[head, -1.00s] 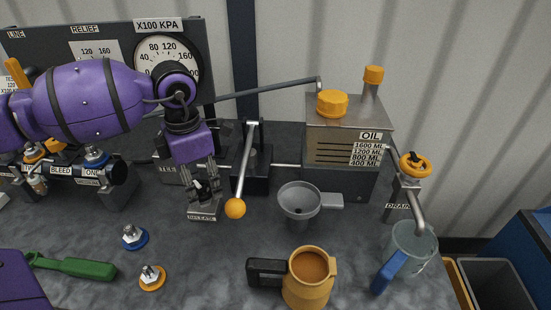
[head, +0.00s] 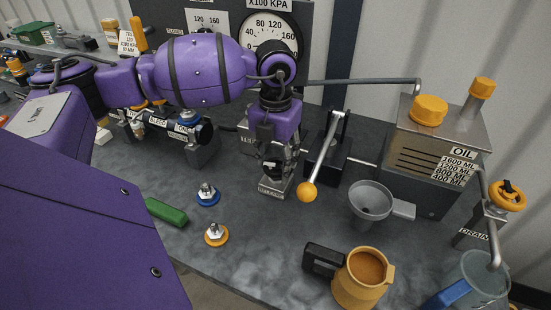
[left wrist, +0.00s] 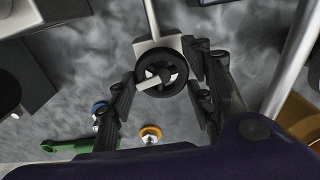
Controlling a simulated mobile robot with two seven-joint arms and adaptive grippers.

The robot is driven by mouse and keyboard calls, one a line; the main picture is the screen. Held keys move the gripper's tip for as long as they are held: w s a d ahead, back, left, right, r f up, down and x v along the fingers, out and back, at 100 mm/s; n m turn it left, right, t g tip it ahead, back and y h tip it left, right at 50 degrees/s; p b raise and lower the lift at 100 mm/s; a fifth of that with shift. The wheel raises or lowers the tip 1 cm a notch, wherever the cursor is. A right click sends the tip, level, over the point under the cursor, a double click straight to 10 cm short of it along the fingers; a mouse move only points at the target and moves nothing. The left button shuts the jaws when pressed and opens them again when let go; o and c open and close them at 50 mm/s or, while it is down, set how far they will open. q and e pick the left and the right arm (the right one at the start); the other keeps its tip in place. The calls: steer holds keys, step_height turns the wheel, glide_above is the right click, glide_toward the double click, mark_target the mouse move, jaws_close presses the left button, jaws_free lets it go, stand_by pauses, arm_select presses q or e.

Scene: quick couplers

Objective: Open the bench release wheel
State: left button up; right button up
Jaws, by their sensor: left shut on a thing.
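The bench release wheel is a small black spoked ring on a grey block labelled RELEASE (head: 275,189). In the left wrist view the wheel (left wrist: 160,92) sits between the two fingers of my left gripper (left wrist: 160,73). In the head view my left gripper (head: 277,166) points down over the block from above, and its fingers mostly hide the wheel. How far the wheel is turned cannot be told. My right gripper is not in view.
A pump lever with an orange ball (head: 307,192) stands close right of the gripper. A funnel (head: 371,199), orange jug (head: 359,283) and oil tank (head: 437,150) are further right. Blue (head: 208,195) and orange (head: 216,234) couplers and a green-handled tool (head: 166,212) lie in front.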

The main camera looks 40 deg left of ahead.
arm_select(q)
steer(key=n, duration=0.3)
steer(key=shift+a+r+n+p, duration=0.1)
steer(key=shift+r+n+p, duration=0.1)
steer(key=shift+n+p, duration=0.2)
steer(key=n+p, duration=0.1)
steer(key=n, duration=0.3)
steer(key=shift+n, duration=0.3)
steer(key=n+p, duration=0.2)
steer(key=n, duration=0.3)
steer(key=shift+p, duration=0.35)
steer(key=shift+s+n+p, duration=0.1)
steer(key=shift+n+p, duration=0.4)
steer(key=shift+n, duration=0.6)
steer(key=shift+f, duration=0.1)
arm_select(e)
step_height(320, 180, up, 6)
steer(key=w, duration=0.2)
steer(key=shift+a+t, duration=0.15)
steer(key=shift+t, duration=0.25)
arm_select(q)
steer(key=shift+f, duration=0.1)
steer(key=o, duration=1.1)
steer(key=shift+s+d, duration=0.1)
steer(key=shift+d, duration=0.1)
